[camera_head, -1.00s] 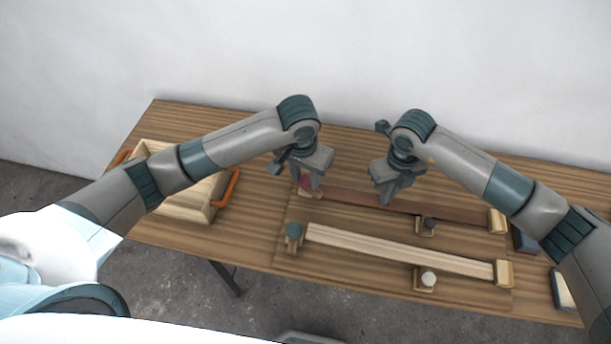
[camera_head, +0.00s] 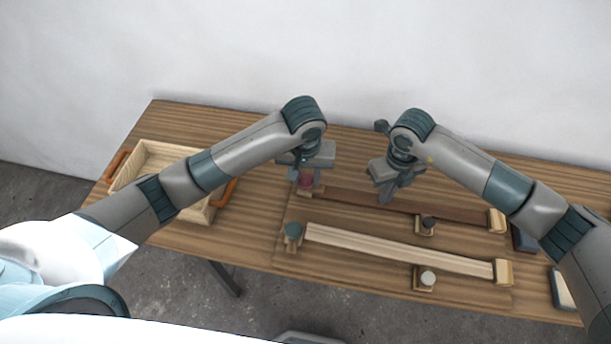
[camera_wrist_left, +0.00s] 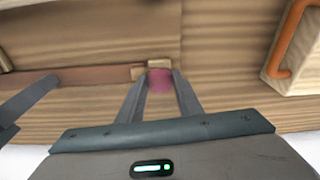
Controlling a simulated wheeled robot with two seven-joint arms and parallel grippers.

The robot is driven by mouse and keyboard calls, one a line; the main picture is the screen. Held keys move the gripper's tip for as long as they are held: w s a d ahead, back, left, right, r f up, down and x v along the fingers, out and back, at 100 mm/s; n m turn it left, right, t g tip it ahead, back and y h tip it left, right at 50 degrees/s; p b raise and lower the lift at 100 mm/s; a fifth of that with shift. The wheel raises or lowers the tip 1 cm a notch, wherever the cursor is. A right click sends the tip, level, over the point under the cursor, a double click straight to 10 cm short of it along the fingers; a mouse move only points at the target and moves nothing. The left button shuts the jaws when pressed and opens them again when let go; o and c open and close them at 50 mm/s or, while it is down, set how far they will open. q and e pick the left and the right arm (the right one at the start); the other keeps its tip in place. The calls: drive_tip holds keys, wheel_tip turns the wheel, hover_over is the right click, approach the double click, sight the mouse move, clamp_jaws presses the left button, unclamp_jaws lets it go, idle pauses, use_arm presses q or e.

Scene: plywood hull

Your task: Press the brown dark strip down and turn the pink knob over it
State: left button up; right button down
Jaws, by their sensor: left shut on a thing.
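The dark brown strip (camera_head: 455,213) lies along the back of the board; its end shows in the left wrist view (camera_wrist_left: 98,77). The pink knob (camera_head: 305,181) sits on a small pale block at the strip's left end. It also shows in the left wrist view (camera_wrist_left: 159,79), between my left fingers. My left gripper (camera_head: 306,187) points down and is shut on the pink knob. My right gripper (camera_head: 385,198) points down at the strip, left of its middle. Its fingertips seem to meet the strip; contact and jaw opening are unclear.
A pale strip (camera_head: 400,250) lies in front, with a teal knob (camera_head: 293,230) at its left end. A dark knob (camera_head: 429,223) and a white knob (camera_head: 428,278) sit on side blocks. A wooden tray (camera_head: 150,160) with orange handles stands left.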

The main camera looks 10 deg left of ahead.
sight(305, 181)
use_arm(q)
drive_tip(key=o, duration=1.1)
drive_tip(key=shift+r, duration=0.1)
drive_tip(key=shift+r, duration=3.4)
drive_tip(key=shift+r, duration=0.1)
use_arm(e)
drive_tip(key=shift+r, duration=0.1)
use_arm(q)
drive_tip(key=shift+r+p, duration=1.5)
drive_tip(key=shift+p, duration=0.1)
use_arm(e)
wheel_tip(305, 181, up, 7)
use_arm(q)
drive_tip(key=shift+r+p, duration=1.05)
use_arm(e)
drive_tip(key=shift+r, duration=2.4)
